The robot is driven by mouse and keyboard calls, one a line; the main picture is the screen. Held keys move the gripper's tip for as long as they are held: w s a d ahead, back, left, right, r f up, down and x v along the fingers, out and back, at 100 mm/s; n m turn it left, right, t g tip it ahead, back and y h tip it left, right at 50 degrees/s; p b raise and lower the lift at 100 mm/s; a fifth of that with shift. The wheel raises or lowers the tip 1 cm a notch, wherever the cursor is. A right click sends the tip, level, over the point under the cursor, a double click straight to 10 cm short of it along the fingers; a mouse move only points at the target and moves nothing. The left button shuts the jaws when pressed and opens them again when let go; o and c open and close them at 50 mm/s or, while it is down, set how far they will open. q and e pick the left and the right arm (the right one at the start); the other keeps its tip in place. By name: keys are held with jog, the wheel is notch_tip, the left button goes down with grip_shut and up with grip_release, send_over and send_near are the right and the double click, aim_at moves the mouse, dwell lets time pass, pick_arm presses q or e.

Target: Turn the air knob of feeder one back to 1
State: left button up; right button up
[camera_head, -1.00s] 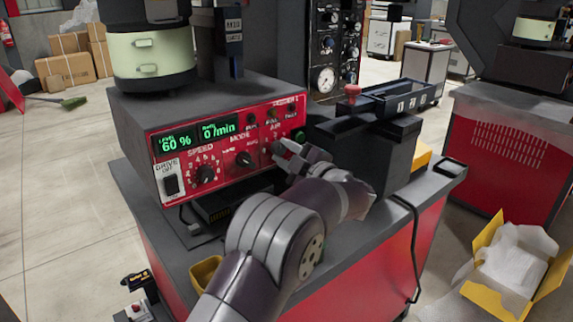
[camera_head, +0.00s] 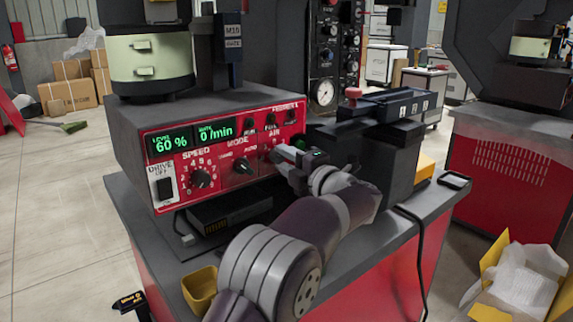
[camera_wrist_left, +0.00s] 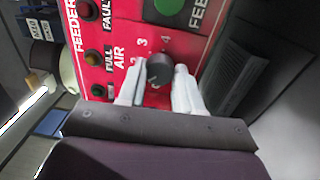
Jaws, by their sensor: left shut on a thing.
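The feeder's red control panel (camera_head: 222,165) faces me in the head view, with "FEEDER 1" at its upper right. The dark round air knob (camera_wrist_left: 158,69) shows in the left wrist view beside the word AIR, with the marks 2, 3 and 4 around it. I cannot tell which mark it points at. My left gripper (camera_wrist_left: 158,80) is shut on the knob, one pale finger on each side. In the head view my left gripper (camera_head: 279,154) is at the panel's right end and hides the knob. My right gripper is not in view.
The speed knob (camera_head: 200,178), mode knob (camera_head: 243,166) and drive switch (camera_head: 165,188) sit left on the panel. The displays read 60 % and 0/min. A dark block (camera_head: 375,160) stands close right of my gripper. A yellow bin (camera_head: 200,290) is below.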

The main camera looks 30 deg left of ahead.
pick_arm(q)
jog(key=shift+f, duration=0.1)
jog(key=o, duration=1)
jog(key=p+v, duration=0.1)
jog(key=v, duration=1.1)
jog(key=shift+s+d+p, duration=0.2)
jog(key=shift+d+p, duration=0.15)
jog(key=shift+p, duration=0.05)
